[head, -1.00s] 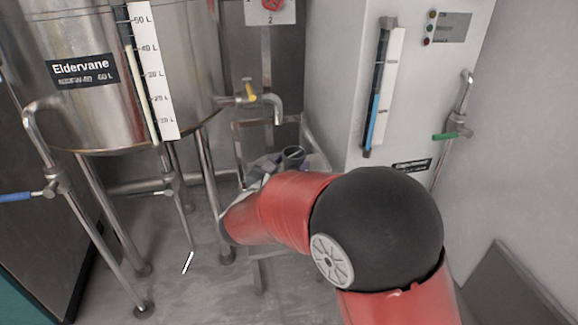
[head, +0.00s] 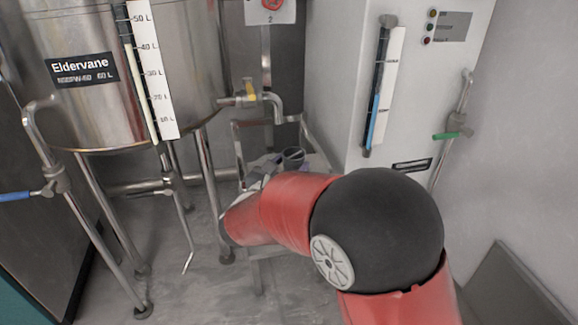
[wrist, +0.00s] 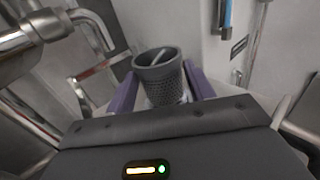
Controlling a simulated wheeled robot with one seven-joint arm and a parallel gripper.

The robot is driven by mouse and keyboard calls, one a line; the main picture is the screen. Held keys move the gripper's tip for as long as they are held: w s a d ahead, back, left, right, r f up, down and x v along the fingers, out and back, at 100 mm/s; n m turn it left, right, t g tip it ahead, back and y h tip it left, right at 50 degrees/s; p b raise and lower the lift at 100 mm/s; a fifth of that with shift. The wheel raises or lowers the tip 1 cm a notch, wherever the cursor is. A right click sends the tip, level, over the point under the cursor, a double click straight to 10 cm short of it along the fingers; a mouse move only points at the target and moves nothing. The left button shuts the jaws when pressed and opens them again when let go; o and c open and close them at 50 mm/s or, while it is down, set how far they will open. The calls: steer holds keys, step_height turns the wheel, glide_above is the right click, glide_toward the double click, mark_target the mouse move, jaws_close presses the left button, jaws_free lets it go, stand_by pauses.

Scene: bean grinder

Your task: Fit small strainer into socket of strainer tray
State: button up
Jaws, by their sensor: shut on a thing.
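The small strainer (wrist: 162,82) is a dark grey mesh cup with an open round top, upright and slightly tilted in the wrist view. A thin light rod or strip shows inside its mouth. My gripper (wrist: 163,88) is shut on it, with a purple finger on each side. In the head view the strainer's dark rim (head: 293,154) shows just beyond my red arm, which hides most of the gripper. I cannot make out the strainer tray or its socket; the strainer's underside is hidden.
A metal frame stand (head: 238,150) is around the strainer, below a tap (head: 268,98) with a yellow handle. A steel tank (head: 160,60) on legs stands left, a white cabinet (head: 350,100) right. The tap's pipe (wrist: 35,35) is close at upper left in the wrist view.

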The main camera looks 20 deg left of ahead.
steer(key=shift+f+b, duration=0.8)
steer(key=shift+f, duration=0.3)
steer(key=o, duration=1.2)
steer(key=shift+c, duration=0.2)
steer(key=shift+r, duration=0.1)
step_height(320, 180, up, 20)
steer(key=p, duration=0.3)
